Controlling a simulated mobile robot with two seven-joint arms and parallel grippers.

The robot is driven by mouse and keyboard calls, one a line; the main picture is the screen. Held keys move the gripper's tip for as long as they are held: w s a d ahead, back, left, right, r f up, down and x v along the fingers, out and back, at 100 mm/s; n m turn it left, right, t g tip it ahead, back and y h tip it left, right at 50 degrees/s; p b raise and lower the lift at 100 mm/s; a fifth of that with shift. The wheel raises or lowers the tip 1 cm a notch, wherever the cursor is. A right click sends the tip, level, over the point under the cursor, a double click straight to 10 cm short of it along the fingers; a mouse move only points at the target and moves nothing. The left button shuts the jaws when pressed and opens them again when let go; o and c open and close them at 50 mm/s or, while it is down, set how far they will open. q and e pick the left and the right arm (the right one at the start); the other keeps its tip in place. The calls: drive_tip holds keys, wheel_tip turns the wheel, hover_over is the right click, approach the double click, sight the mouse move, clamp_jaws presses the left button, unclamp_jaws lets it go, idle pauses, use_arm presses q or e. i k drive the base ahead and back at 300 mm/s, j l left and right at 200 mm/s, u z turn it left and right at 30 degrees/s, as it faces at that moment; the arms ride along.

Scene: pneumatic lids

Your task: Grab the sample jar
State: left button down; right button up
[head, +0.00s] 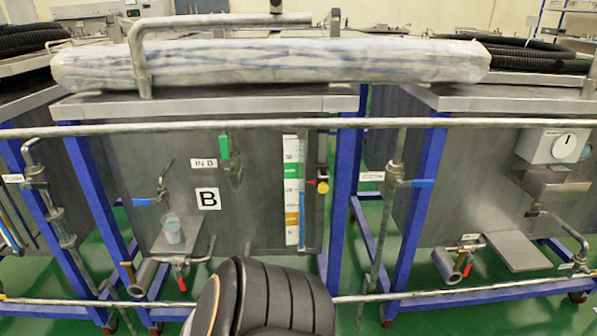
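The sample jar (173,228) is a small, pale, translucent cup. It stands upright on a small metal shelf (160,246) at the front of the tank marked B, below a small tap (163,190). Neither of my grippers shows in the head view, so their place relative to the jar cannot be seen. Nothing is seen holding the jar.
A horizontal pipe (300,125) crosses in front of the tanks, and a lower rail (470,295) runs near the floor. Blue frame legs (340,210) flank the tank. A red-handled valve (181,284) sits below the shelf. A wrapped roll (270,62) lies on top.

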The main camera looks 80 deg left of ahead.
sight(170, 224)
drive_tip(key=u, duration=1.55)
